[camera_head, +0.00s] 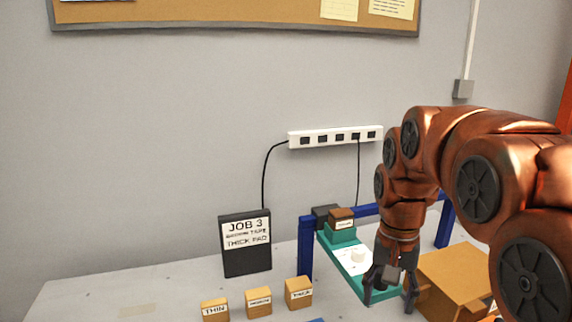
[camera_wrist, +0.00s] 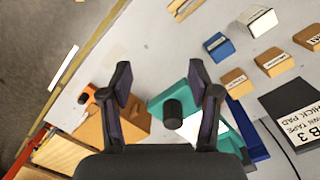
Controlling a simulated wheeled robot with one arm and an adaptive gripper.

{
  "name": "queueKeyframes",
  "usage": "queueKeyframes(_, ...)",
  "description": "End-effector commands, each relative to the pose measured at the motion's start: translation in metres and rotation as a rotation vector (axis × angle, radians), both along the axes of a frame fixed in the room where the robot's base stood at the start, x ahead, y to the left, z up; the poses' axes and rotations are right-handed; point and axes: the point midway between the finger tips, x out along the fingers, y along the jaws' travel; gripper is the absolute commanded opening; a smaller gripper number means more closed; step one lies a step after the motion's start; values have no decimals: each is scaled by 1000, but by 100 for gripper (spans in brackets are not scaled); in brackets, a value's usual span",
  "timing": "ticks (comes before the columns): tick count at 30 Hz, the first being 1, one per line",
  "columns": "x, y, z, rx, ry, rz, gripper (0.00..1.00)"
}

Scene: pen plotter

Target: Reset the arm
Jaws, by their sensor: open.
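My copper-coloured arm reaches in from the right in the head view. My gripper (camera_head: 390,299) points down with its fingers apart over the front of the teal plotter bed (camera_head: 353,275). It holds nothing that I can see. In the wrist view my gripper (camera_wrist: 161,80) shows two spread dark fingers with an empty gap. A black cylinder (camera_wrist: 172,112) on a teal part shows just beyond that gap. My arm hides part of the plotter.
A blue frame (camera_head: 306,248) spans the bed. A labelled brown block (camera_head: 341,218) sits at its back. A cardboard box (camera_head: 453,280) stands right of my gripper. A JOB 3 sign (camera_head: 246,243) and labelled blocks (camera_head: 258,302) stand left. A blue block (camera_wrist: 219,46) shows in the wrist view.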

Motion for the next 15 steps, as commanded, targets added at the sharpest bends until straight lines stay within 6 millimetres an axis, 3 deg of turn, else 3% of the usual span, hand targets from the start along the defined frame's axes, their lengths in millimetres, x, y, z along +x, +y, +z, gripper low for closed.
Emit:
queueKeyframes(1,-16,0,-3,2,4,22,62)
queueKeyframes(15,-150,1,-58,28,49,257,62)
